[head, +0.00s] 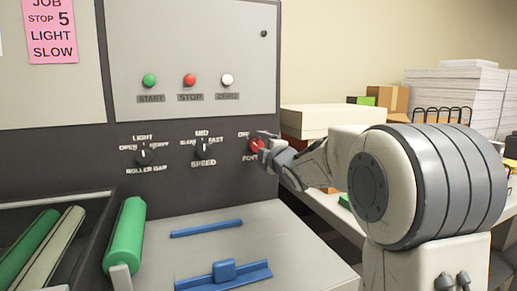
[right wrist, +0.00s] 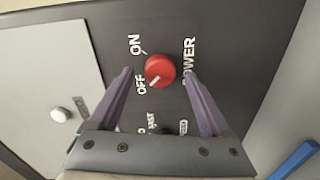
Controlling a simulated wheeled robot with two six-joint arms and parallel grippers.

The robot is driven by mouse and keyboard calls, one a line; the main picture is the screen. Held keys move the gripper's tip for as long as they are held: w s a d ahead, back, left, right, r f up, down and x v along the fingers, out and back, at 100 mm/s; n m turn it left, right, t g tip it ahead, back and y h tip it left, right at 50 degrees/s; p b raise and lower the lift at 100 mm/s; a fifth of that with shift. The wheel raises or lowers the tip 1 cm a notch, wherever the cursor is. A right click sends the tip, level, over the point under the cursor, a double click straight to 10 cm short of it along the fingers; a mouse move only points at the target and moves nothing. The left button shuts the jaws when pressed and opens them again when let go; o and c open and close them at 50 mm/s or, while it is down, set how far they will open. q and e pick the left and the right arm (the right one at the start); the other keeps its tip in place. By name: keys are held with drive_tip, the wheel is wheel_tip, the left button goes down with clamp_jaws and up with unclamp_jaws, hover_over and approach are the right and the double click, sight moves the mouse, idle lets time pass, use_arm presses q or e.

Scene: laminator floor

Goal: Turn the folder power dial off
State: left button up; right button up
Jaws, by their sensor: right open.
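The red power dial (head: 256,146) is on the dark front panel of the machine, at the right end of the row of knobs. In the right wrist view the dial (right wrist: 161,69) sits between the ON and OFF labels, beside the word POWER. Its white mark is on the lower-left side, pointing toward OFF. My right gripper (head: 265,148) is at the dial and partly covers its label in the head view. In the right wrist view its fingers (right wrist: 158,76) are open on either side of the dial, with gaps visible. My left gripper is not in view.
The speed knob (head: 203,149) and roller gap knob (head: 143,154) are left of the dial. Start (head: 150,80), stop (head: 189,80) and zero (head: 227,80) buttons are above. A blue guide (head: 224,273) lies on the grey bed below. Paper stacks (head: 455,91) stand behind my arm.

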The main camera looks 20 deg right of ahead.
drive_tip(key=s, duration=0.9)
drive_tip(key=shift+d+r, duration=0.15)
